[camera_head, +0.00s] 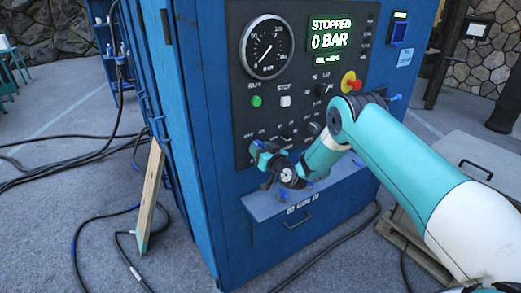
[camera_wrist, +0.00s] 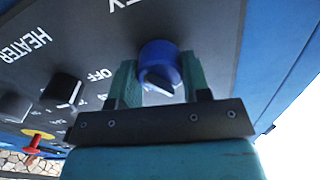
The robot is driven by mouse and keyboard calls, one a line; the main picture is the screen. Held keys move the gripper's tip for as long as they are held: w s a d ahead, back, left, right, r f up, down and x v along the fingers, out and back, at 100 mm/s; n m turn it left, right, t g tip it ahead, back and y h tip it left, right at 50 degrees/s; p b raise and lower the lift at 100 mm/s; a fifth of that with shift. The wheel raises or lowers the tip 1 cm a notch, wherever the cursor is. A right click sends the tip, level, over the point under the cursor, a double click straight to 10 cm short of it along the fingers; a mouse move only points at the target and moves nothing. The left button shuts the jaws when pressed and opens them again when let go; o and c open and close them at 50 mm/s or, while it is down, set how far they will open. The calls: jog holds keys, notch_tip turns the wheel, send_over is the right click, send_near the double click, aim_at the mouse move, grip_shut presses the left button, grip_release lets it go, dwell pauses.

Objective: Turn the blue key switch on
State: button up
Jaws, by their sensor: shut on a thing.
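The blue key switch (camera_wrist: 158,54) is a round blue knob on the dark panel, seen close up in the wrist view. My gripper (camera_wrist: 160,80) has one teal finger on each side of the knob and is shut on it. Part of the knob's front shows between the fingers, with a dark slot-like shadow below. Its on and off marks cannot be read. In the head view my gripper (camera_head: 262,153) is against the lower left part of the panel, and the knob is mostly hidden there.
The blue cabinet (camera_head: 185,130) carries a gauge (camera_head: 266,47) and a display (camera_head: 331,33) reading "STOPPED 0 BAR". A heater knob (camera_wrist: 63,88) and a red-yellow button (camera_wrist: 37,140) lie left in the wrist view. Below the panel is a ledge (camera_head: 262,207). Cables (camera_head: 75,157) cross the floor.

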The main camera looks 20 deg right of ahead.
jog(key=shift+m+b, duration=0.3)
jog(key=shift+b, duration=0.1)
jog(key=shift+f+m+b, duration=0.15)
jog(key=shift+m+b, duration=0.35)
jog(key=shift+b, duration=0.05)
jog(key=m+b, duration=0.2)
jog(key=m, duration=0.1)
jog(key=shift+b, duration=0.4)
jog(key=m+b, duration=0.1)
jog(key=m, duration=0.3)
jog(key=shift+b, duration=0.3)
jog(key=shift+m+b, duration=0.4)
jog(key=shift+m, duration=1.2)
jog(key=o, duration=0.9)
jog(key=shift+d, duration=0.1)
